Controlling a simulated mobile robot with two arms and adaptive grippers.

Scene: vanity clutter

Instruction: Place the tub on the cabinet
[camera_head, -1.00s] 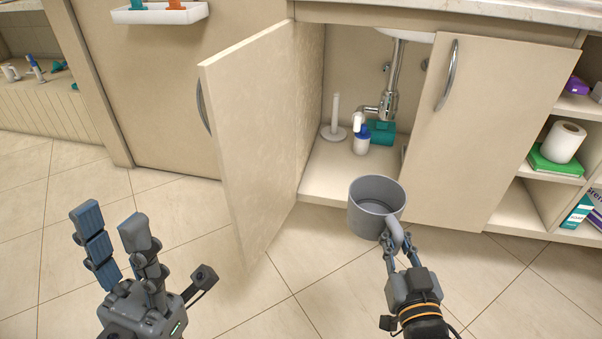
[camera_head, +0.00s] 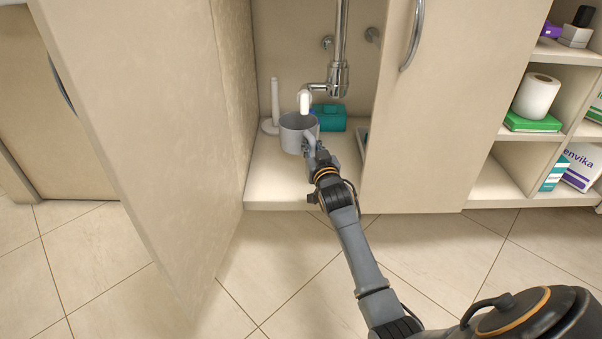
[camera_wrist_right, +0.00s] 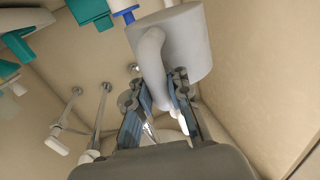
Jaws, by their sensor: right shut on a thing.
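The tub (camera_head: 292,134) is a grey, mug-shaped vessel with a side handle. It is upright inside the open cabinet (camera_head: 270,185), over the cabinet floor. Whether its base touches the floor is unclear. My right gripper (camera_head: 316,157) is shut on its handle from the front right. In the right wrist view the handle of the tub (camera_wrist_right: 185,55) runs between the fingers (camera_wrist_right: 160,88). My left gripper is out of view.
A white-topped bottle (camera_head: 305,101) stands behind the tub, mostly hidden. A teal box (camera_head: 330,116) is behind right, and a white upright holder (camera_head: 274,100) behind left. Doors flank the opening: left (camera_head: 140,130), right (camera_head: 430,130). The front cabinet floor is clear.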

